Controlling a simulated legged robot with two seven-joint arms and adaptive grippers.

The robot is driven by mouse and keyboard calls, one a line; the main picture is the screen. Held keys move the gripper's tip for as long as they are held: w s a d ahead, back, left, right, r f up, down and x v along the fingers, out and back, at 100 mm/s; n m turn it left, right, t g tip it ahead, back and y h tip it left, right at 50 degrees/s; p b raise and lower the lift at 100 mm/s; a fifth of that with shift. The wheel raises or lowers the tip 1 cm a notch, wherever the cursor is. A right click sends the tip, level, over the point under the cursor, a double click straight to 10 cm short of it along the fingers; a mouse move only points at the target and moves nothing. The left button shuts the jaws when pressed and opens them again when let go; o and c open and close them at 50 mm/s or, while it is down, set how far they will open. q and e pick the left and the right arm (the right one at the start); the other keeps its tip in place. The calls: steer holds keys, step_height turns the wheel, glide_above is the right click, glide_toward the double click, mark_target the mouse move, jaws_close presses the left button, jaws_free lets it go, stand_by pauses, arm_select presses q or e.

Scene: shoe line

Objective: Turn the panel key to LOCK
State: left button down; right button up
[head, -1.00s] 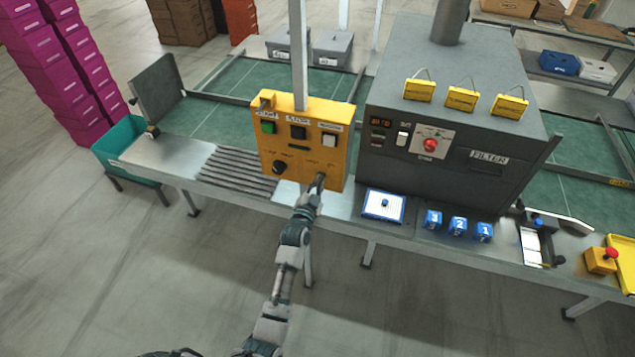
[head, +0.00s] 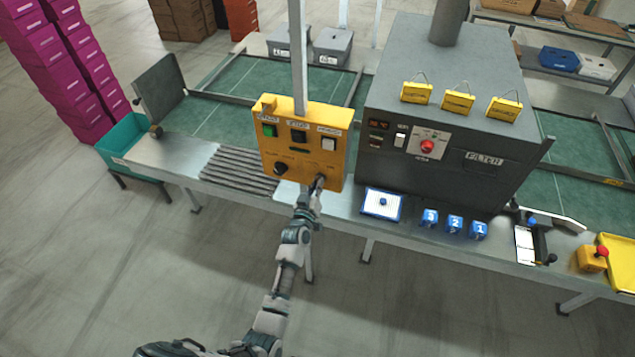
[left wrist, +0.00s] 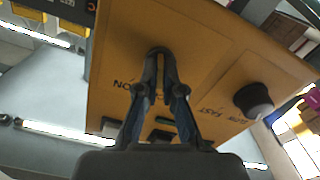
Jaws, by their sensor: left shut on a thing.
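The yellow control panel (head: 303,142) hangs on a grey post above the line. It carries a green button (head: 269,131), a black one (head: 298,134), a white one (head: 329,145) and a black knob (head: 280,168). My left gripper (head: 319,183) reaches its lower right corner. In the left wrist view the panel (left wrist: 125,35) appears turned over, and my left gripper (left wrist: 158,58) is shut on the panel key, its fingertips at the panel face. The fingers hide the key, so its angle cannot be told. "ON" is readable beside the fingers. My right gripper is out of view.
Metal rollers (head: 238,171) lie left of the panel. The floor in front is clear.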

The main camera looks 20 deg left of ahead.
arm_select(q)
steer(key=shift+s+d+f+n+p, duration=0.1)
steer(key=shift+f+n+p, duration=0.1)
steer(key=shift+n, duration=0.45)
steer(key=shift+f+n+p, duration=0.1)
steer(key=shift+f+n, duration=0.05)
steer(key=shift+n, duration=0.5)
steer(key=shift+f, duration=0.1)
steer(key=c, duration=1.3)
jaws_free()
steer(key=shift+w, duration=0.2)
steer(key=shift+r, duration=0.2)
steer(key=s, duration=1.2)
steer(key=shift+a+f, duration=0.1)
steer(key=shift+a, duration=0.1)
steer(key=shift+f, duration=0.1)
